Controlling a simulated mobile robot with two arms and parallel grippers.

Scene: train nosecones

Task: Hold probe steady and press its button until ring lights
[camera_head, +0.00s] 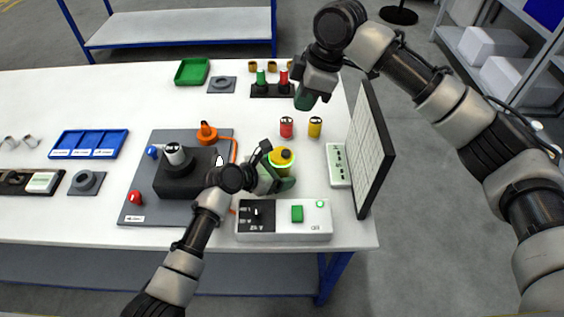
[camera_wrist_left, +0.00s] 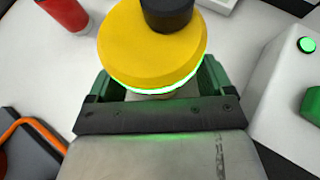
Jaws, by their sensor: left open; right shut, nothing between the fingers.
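The yellow probe (camera_head: 281,164) stands upright near the table's right side, with a black button on top. A ring around it glows green, also along the lower edge of the yellow head (camera_wrist_left: 140,45) in the left wrist view. My left gripper (camera_head: 272,180) is open, with its green fingers on either side of the probe below the head; the head hides any contact. My right gripper (camera_head: 304,100) is shut and empty, raised behind the probe and clear of it.
A white control box (camera_head: 284,232) with a green button and a lit green lamp stands in front of the probe. Red (camera_head: 287,128) and yellow (camera_head: 315,128) cylinders stand behind it. A grey board (camera_head: 150,205) with a black block is left. An upright panel (camera_head: 370,150) is right.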

